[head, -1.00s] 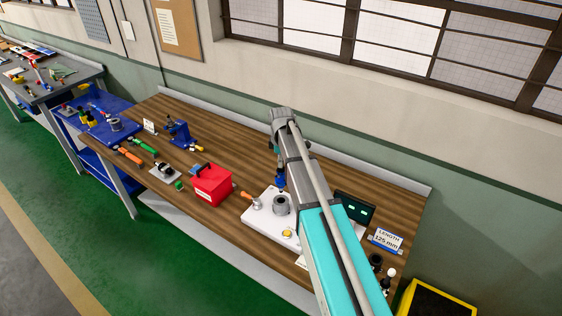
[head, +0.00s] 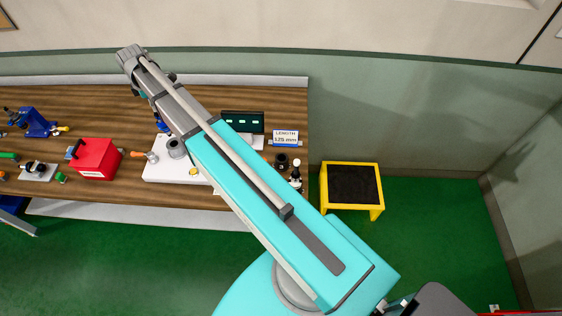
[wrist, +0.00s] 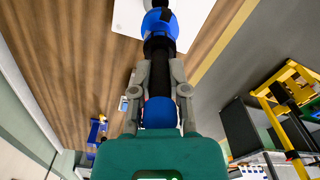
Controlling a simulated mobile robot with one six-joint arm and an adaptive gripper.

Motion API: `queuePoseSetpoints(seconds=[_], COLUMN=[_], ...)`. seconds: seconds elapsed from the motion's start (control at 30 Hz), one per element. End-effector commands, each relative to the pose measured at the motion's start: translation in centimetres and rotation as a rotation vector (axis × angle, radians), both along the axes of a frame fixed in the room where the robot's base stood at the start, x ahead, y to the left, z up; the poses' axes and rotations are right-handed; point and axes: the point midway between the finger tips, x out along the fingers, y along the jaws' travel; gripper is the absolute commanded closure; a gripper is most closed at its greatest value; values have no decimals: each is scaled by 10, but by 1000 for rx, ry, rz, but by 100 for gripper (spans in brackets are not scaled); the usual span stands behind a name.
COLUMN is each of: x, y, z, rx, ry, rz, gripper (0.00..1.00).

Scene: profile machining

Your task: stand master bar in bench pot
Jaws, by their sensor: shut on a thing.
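My gripper (wrist: 158,92) is shut on the master bar (wrist: 160,72), a black bar with blue parts, in the wrist view. A blue rounded end lies between the fingers near the palm, and a blue collar with a black tip is at the far end. In the head view my arm hides most of the gripper, and a blue part of the bar (head: 163,125) shows beside the arm. The bench pot (head: 176,149), a grey open cylinder, stands on a white plate (head: 158,172). The bar appears above and behind the pot; I cannot tell the gap.
A red box (head: 96,160) and an orange-handled tool (head: 140,155) lie left of the plate. A dark display (head: 243,122) and a length sign (head: 286,138) stand to the right. A yellow step stool (head: 351,188) is on the floor beyond the bench's right end.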

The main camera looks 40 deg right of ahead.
Motion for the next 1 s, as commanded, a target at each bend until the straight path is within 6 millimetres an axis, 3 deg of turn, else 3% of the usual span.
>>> queuePoseSetpoints(seconds=[0.37,1.0], x=[2,40], y=[0,5], z=[-2,-33], rx=[0,0], ry=[0,0], rz=[5,154], gripper=[100,100])
